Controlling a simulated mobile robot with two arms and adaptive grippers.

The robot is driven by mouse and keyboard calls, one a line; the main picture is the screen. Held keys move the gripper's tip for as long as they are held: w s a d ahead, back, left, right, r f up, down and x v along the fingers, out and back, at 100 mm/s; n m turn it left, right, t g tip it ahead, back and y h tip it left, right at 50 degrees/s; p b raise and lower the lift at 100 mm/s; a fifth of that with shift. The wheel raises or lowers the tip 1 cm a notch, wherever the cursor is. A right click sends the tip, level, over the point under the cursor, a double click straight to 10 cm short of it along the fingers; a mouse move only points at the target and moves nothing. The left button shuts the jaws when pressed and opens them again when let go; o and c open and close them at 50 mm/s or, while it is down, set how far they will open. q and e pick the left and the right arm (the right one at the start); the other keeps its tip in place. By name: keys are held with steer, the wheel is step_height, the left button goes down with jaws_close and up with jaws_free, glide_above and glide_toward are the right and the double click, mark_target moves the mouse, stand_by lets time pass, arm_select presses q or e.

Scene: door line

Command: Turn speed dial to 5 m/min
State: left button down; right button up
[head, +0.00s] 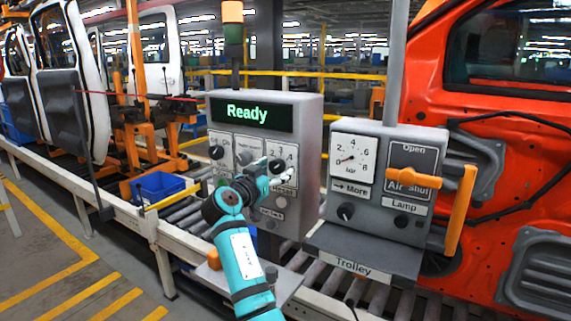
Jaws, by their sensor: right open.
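A grey control box (312,150) stands by the roller line, its display (252,112) reading "Ready" in green. The dial (277,166) at the right of its panel is black, with a number scale around it; 2, 3 and 4 are partly readable. Its pointer setting is too small to tell. My right gripper (264,170) is open in front of the panel, close to this dial and partly covering its lower left side. I cannot tell whether the fingers touch the dial. My left gripper is not in view.
Other knobs (216,152) sit left on the same panel. To the right, a trolley box (360,205) carries a pressure gauge (350,158), a Lamp knob and an orange lever (460,210). An orange-red door (500,120) stands behind it. A blue bin (158,186) is left.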

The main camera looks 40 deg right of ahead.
steer(key=shift+w+d, duration=0.1)
steer(key=shift+a+r, duration=0.15)
steer(key=shift+a, duration=0.1)
steer(key=shift+d, duration=0.1)
steer(key=c, duration=1.1)
steer(key=shift+b, duration=0.6)
steer(key=shift+c, duration=0.2)
steer(key=m+b, duration=0.2)
steer(key=b, duration=0.2)
steer(key=m+b, duration=0.2)
steer(key=b, duration=0.3)
steer(key=m+b, duration=0.2)
steer(key=b, duration=0.3)
steer(key=shift+f+m+h, duration=0.3)
steer(key=shift+h, duration=0.1)
steer(key=shift+r+m+b, duration=0.15)
steer(key=shift+m+b, duration=0.95)
steer(key=shift+b, duration=0.05)
arm_select(q)
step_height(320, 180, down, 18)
steer(key=b, duration=0.1)
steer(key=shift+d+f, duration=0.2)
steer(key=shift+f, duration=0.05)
arm_select(e)
steer(key=shift+r+m, duration=0.1)
steer(key=shift+m, duration=0.6)
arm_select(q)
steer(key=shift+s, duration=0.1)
